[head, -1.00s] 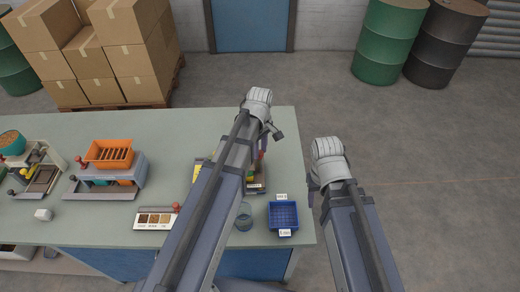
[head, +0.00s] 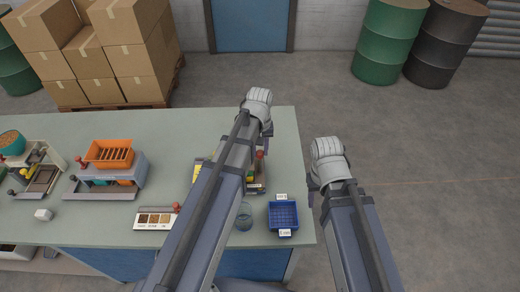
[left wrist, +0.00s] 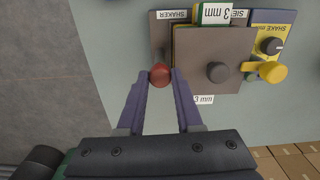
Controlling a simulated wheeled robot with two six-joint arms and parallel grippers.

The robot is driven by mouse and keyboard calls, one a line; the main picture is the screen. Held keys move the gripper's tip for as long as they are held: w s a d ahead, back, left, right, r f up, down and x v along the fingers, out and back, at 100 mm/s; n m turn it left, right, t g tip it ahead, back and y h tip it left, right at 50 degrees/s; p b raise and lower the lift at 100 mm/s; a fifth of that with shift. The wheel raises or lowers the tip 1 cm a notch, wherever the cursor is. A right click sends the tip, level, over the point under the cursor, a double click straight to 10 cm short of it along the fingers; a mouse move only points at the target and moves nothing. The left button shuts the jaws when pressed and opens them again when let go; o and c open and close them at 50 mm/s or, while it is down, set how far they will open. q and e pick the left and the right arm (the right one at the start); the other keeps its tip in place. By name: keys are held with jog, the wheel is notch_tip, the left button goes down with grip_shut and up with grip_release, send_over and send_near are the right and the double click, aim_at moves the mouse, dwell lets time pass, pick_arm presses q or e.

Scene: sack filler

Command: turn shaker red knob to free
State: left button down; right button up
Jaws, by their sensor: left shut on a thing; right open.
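The shaker's red knob (left wrist: 160,74) sits between the fingertips of my left gripper (left wrist: 161,78) in the left wrist view, and the gripper is shut on it. The knob is at the edge of the brown plate marked SHAKER (left wrist: 162,40). In the head view my left arm hides most of the shaker (head: 258,187); a bit of red shows beside the left gripper (head: 265,146). My right gripper (head: 313,190) is off the table's right edge, partly hidden by its own wrist, empty and open.
Beside the knob are a dark sieve block with a grey knob (left wrist: 219,72) and a yellow panel with a dial (left wrist: 270,46). The orange-tray machine (head: 110,155) is further left.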

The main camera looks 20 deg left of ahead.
aim_at(260, 152)
pick_arm(q)
jog(key=m, duration=0.4)
jog(key=shift+m, duration=0.3)
jog(key=m, duration=0.4)
jog(key=shift+m, duration=0.4)
jog(key=c, duration=0.6)
grip_release()
jog(key=shift+r, duration=0.1)
notch_tip(260, 152, up, 8)
jog(key=p, duration=0.8)
jog(key=shift+f, duration=0.2)
